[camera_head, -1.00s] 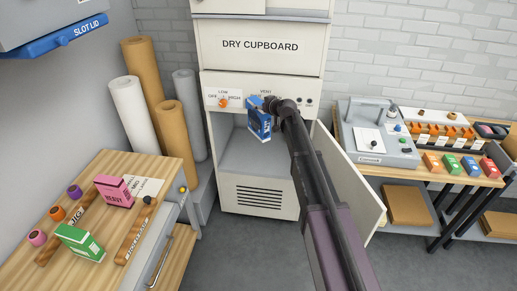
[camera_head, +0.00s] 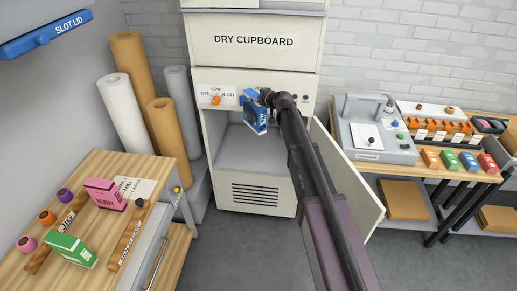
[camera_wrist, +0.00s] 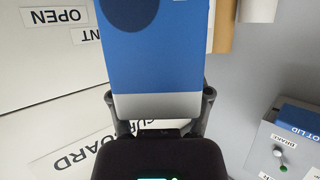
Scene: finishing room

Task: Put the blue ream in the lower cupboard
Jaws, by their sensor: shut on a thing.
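The blue ream (camera_head: 255,112) is held in my gripper (camera_head: 266,97) in front of the dry cupboard's control panel, above and before the lower opening. In the wrist view the blue ream (camera_wrist: 156,60) fills the middle, with the fingers of my gripper (camera_wrist: 160,105) on both sides of its pale end. The lower cupboard (camera_head: 250,150) is open and its visible inside looks empty. Its door (camera_head: 347,175) is swung out to the right. My arm hides part of the cupboard's right side.
At left, a wooden bench (camera_head: 150,170) carries a pink pack (camera_head: 105,193), a green pack (camera_head: 70,249) and jigs. Paper rolls (camera_head: 122,117) stand left of the cupboard. A right-hand table (camera_head: 430,176) holds a machine (camera_head: 372,128) and small coloured packs. Open floor lies before the cupboard.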

